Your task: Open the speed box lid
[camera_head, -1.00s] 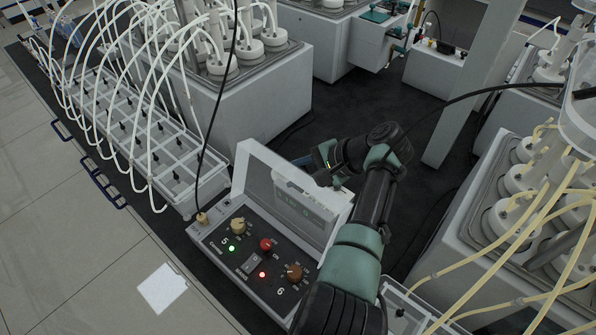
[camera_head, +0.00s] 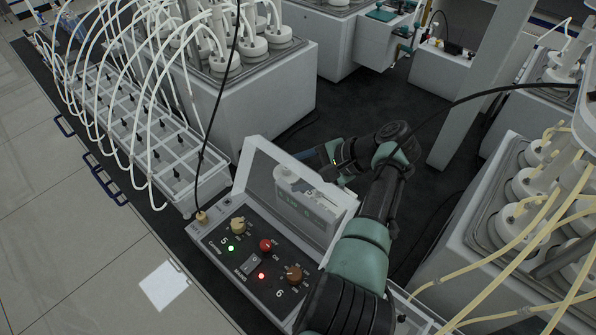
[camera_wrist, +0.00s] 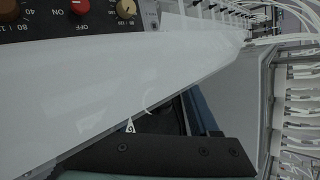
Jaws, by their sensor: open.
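The speed box (camera_head: 215,240) is a grey control box with knobs, a switch and lit green and red lamps. Its clear lid (camera_head: 262,172) stands raised along the back edge, so the panel is uncovered. My gripper (camera_head: 308,156) is behind the lid, close to its upper edge; contact is not clear. In the wrist view, a pale smooth panel crosses the picture, with a dark finger part below it. The box's knobs (camera_wrist: 126,9) show at the upper left. My gripper is open, with its fingertips partly hidden.
A white unit with a green display (camera_head: 302,208) stands behind the panel. A black cable (camera_head: 203,165) rises from the box's left corner. A tubed rack (camera_head: 150,140) is at left, and reactors (camera_head: 225,100) stand behind and at right. Dark floor lies behind my gripper.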

